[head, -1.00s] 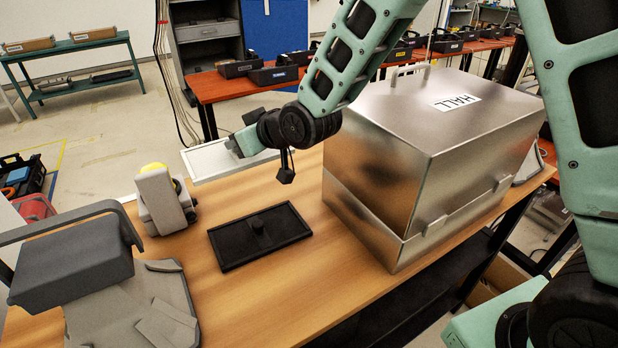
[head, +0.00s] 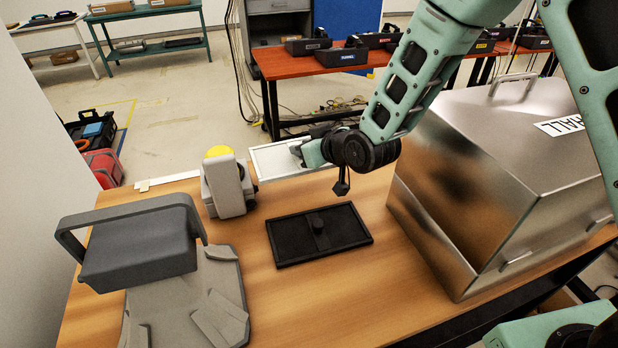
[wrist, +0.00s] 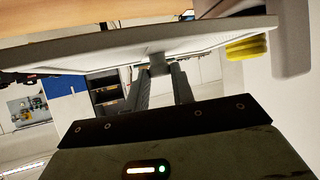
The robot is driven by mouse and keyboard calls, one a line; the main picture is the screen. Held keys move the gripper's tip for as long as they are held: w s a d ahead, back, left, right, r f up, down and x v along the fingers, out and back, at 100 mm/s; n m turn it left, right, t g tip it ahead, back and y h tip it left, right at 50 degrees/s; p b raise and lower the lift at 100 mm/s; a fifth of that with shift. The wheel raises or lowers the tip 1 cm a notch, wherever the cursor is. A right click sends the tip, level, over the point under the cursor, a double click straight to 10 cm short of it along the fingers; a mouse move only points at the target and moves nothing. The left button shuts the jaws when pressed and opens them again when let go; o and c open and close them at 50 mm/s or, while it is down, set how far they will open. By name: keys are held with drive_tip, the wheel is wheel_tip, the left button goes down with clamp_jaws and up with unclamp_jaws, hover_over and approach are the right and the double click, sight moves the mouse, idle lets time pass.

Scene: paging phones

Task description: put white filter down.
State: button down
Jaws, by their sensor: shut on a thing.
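The white filter (head: 274,161) is a thin flat panel with a pale rim. It is held out level at the far edge of the wooden table (head: 330,287), behind the black tray. My gripper (head: 299,151) is shut on the filter's right side. In the wrist view the filter (wrist: 105,52) spans the upper picture as a broad white sheet, and my gripper's fingertips (wrist: 159,66) meet at its edge. The table shows beyond it there. I cannot tell exactly how high the filter is above the table.
A black tray with a knob (head: 300,250) lies on the table. A small grey device with a yellow top (head: 228,190) stands left of the filter. A larger grey machine (head: 150,250) is at the front left. A big metal box (head: 470,170) fills the right.

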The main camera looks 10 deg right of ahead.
wheel_tip(320, 180, down, 11)
drive_tip(key=shift+r+p, duration=0.15)
drive_tip(key=shift+p, duration=1.1)
drive_tip(key=c, duration=1.6)
unclamp_jaws()
drive_tip(key=o, duration=0.4)
